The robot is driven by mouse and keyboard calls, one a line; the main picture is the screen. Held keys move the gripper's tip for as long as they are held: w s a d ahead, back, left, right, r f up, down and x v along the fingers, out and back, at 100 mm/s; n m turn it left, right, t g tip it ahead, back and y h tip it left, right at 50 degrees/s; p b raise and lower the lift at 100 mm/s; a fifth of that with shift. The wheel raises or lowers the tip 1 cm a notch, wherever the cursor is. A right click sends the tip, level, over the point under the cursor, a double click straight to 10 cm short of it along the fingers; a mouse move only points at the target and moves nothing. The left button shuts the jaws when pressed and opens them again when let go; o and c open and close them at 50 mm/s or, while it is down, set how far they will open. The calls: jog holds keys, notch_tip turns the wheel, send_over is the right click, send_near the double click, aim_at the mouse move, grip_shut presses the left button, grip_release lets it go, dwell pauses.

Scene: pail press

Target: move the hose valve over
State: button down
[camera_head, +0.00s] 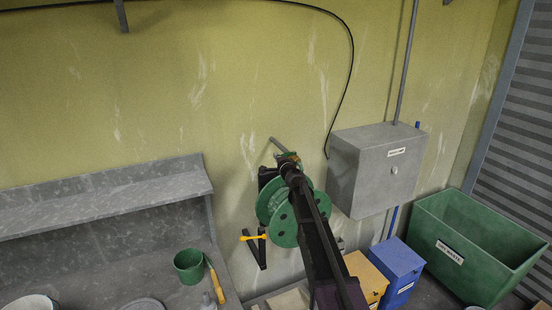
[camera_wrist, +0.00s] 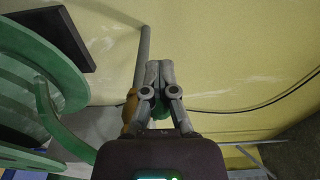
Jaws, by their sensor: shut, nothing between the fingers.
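The hose valve shows in the wrist view as a brass-brown body (camera_wrist: 130,108) at the lower end of a grey pipe (camera_wrist: 144,58) on the wall. A green part (camera_wrist: 161,109), perhaps its handle, is partly hidden behind my fingers. My gripper (camera_wrist: 159,68) is shut and empty, its fingers just right of the pipe and brass body; I cannot tell if they touch. In the head view my gripper (camera_head: 289,162) is at the pipe's end above the green hose reel (camera_head: 284,226), and my arm hides most of the valve.
A grey box (camera_head: 367,175) on the wall is close to the right of my arm. Below stand a yellow box (camera_head: 366,275), a blue box (camera_head: 397,268) and a green bin (camera_head: 470,245). A grey bench with a green pail (camera_head: 188,265) is at left.

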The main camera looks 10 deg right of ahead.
jog(key=shift+w, duration=0.15)
jog(key=shift+w+a, duration=0.6)
jog(key=shift+w, duration=0.3)
jog(key=c, duration=1.4)
grip_release()
jog(key=c, duration=0.9)
grip_release()
jog(key=shift+o, duration=0.2)
jog(key=shift+s, duration=0.15)
jog(key=v, duration=1.1)
jog(key=shift+s, duration=0.4)
jog(key=shift+f, duration=0.15)
